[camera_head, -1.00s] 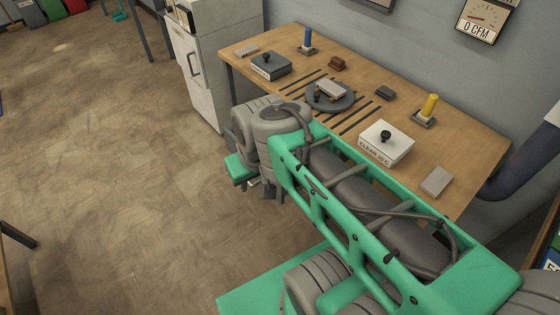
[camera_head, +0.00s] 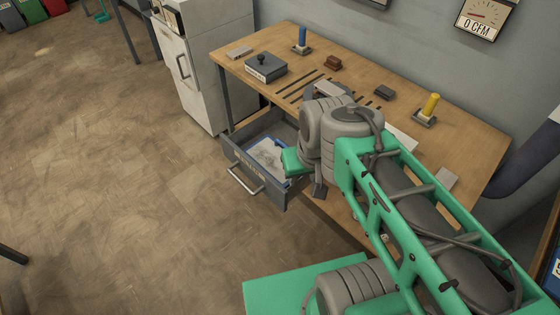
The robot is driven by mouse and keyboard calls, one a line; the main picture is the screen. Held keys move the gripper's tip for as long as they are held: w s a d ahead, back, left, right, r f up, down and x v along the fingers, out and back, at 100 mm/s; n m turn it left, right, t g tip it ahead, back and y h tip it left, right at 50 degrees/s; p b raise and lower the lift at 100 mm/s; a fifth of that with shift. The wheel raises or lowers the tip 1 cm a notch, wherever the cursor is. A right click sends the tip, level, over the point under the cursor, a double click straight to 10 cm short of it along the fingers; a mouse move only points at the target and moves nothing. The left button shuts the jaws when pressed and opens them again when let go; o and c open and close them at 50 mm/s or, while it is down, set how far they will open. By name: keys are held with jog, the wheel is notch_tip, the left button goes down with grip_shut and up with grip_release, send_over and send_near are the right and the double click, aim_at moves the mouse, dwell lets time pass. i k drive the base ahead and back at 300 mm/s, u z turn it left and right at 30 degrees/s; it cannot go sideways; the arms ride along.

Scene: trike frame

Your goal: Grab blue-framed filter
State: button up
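A whitish filter (camera_head: 268,154) with a bit of blue frame on its right side lies in the open grey drawer (camera_head: 262,188) under the workbench. My green and grey arm covers the right part of the drawer, hiding some of the filter. My gripper (camera_head: 320,191) is at the drawer's right side, apart from the visible part of the filter. Its fingers show only as a small dark shape, and I cannot see whether they are open or shut.
The wooden workbench (camera_head: 226,61) carries a dark box with a knob (camera_head: 266,69), a blue cylinder (camera_head: 302,38) and a yellow cylinder (camera_head: 431,105). A white cabinet (camera_head: 200,90) stands left of the drawer.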

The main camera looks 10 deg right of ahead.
aim_at(266, 152)
jog(key=u, duration=0.5)
jog(key=k, duration=0.6)
jog(key=u, duration=0.75)
jog(key=i, duration=1.35)
jog(key=z, duration=0.9)
